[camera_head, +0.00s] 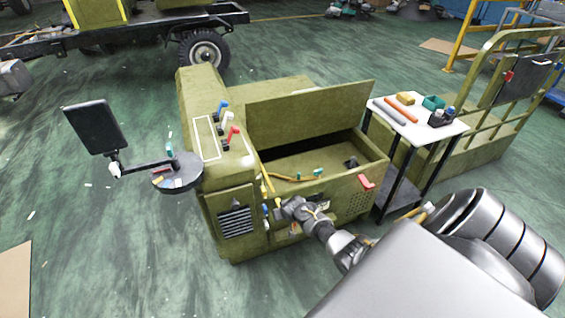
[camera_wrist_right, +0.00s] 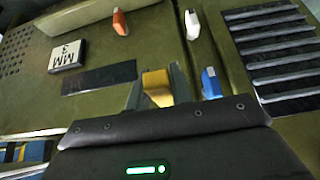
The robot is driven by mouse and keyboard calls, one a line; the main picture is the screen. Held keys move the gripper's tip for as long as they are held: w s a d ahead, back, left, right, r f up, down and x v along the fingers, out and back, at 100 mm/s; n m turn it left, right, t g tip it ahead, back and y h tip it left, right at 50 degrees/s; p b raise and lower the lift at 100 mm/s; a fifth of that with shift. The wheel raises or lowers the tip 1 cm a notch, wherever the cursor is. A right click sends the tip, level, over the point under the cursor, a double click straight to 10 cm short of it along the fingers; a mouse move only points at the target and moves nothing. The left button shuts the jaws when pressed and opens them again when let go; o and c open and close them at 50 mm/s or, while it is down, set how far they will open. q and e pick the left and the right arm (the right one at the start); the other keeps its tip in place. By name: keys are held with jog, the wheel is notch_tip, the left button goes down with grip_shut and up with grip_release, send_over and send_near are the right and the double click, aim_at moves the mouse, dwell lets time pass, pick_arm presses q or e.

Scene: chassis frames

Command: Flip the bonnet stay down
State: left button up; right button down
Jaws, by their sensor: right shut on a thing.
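The olive bonnet panel (camera_head: 310,115) stands raised along the back of the open bay (camera_head: 330,160). A thin yellow rod (camera_head: 266,176) stands at the bay's left front corner; a yellow-orange strip (camera_head: 292,178) lies inside the bay. I cannot tell for sure which is the stay. My right gripper (camera_head: 284,207) is at the front panel, below the bay's front edge. In the right wrist view its fingers (camera_wrist_right: 158,88) are closed around a yellow handle (camera_wrist_right: 157,84). Where that handle joins is hidden. My left gripper is not in view.
Orange (camera_wrist_right: 120,22), white (camera_wrist_right: 192,24) and blue (camera_wrist_right: 211,82) tabs sit close around the right gripper, beside a vent (camera_wrist_right: 275,45). A red handle (camera_head: 366,182) is at the front right. A white-topped cart (camera_head: 455,127) stands right; a monitor (camera_head: 95,127) on an arm stands left.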

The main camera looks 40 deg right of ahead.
jog(key=c, duration=1.2)
grip_release()
jog(key=shift+w+a+r, duration=0.1)
jog(key=shift+r, duration=0.05)
jog(key=shift+c, duration=0.2)
pick_arm(q)
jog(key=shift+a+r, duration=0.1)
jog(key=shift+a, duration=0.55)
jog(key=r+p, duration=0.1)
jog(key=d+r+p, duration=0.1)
jog(key=p, duration=0.1)
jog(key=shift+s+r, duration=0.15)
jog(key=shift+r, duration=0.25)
pick_arm(e)
jog(key=v, duration=1)
jog(key=shift+s+r, duration=0.25)
jog(key=shift+r, duration=0.05)
